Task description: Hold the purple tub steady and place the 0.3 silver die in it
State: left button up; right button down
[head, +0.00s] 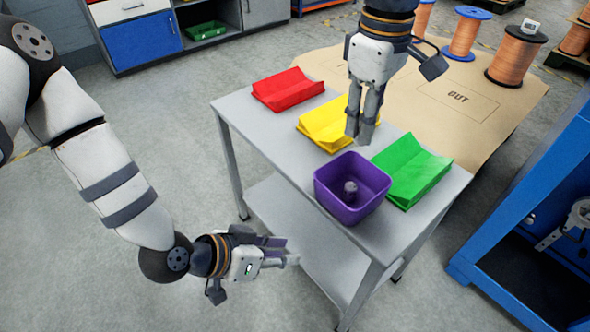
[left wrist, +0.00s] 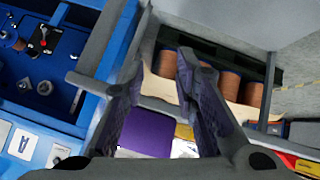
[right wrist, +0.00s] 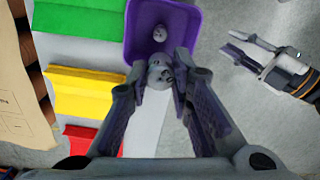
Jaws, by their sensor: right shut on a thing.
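The purple tub (head: 330,203) stands on the small grey table near its front corner. A small silver die (head: 350,188) lies inside it; it also shows in the right wrist view (right wrist: 159,33). My right gripper (head: 361,135) is above the table behind the tub, pointing down. It is shut on a second silver die (right wrist: 159,73), which overlaps the tub's near rim in the right wrist view; the head view hides it. Size marks are unreadable. My left gripper (head: 288,252) is open and empty, left of the tub and apart from it, facing the tub (left wrist: 147,136).
Red (head: 288,89), yellow (head: 324,123) and green (head: 411,170) trays stand on the table (head: 240,107) around the tub. A blue frame (head: 530,190) stands at the right. Copper spools (head: 515,55) stand behind. Open floor lies at the left.

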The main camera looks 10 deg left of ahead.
pick_arm(q)
jog(key=w+r+t, duration=0.1)
jog(key=w+r, duration=0.2)
jog(key=w+r+m+t+h, duration=0.1)
jog(key=w+r, duration=0.2)
jog(key=r, duration=0.1)
jog(key=w+r+m+t, duration=0.1)
jog(key=w+r, duration=0.3)
jog(key=shift+t+h, duration=0.3)
jog(key=shift+t, duration=0.1)
send_near(349, 161)
jog(key=x, duration=0.6)
jog(key=shift+w+f, duration=0.1)
jog(key=shift+f, duration=0.15)
jog(key=shift+c, duration=0.6)
grip_shut()
